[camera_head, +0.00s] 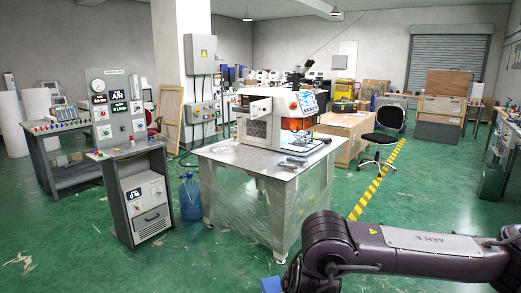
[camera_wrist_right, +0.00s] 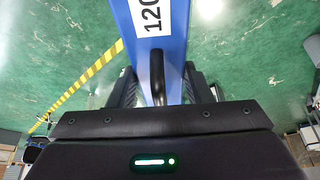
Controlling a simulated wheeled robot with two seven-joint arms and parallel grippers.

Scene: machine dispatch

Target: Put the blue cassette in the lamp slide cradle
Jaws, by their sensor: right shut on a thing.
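The blue cassette (camera_wrist_right: 176,52) fills the top middle of the right wrist view, with a white label reading "120" and a dark handle on its face. My right gripper (camera_wrist_right: 160,88) is shut on it, a dark finger on each side of the handle. In the head view a bit of the blue cassette (camera_head: 271,285) shows at the bottom edge, beside the end of my right arm. I cannot pick out the lamp slide cradle for certain. A white and orange machine (camera_head: 262,128) stands on the middle table. My left gripper is not in view.
The middle metal table (camera_head: 236,163) has wrapped sides and small loose items near its right edge. A grey panel stand (camera_head: 122,168) and a blue bottle (camera_head: 190,196) are to its left. A black chair (camera_head: 384,130) stands right, near yellow floor tape. Green floor in front is clear.

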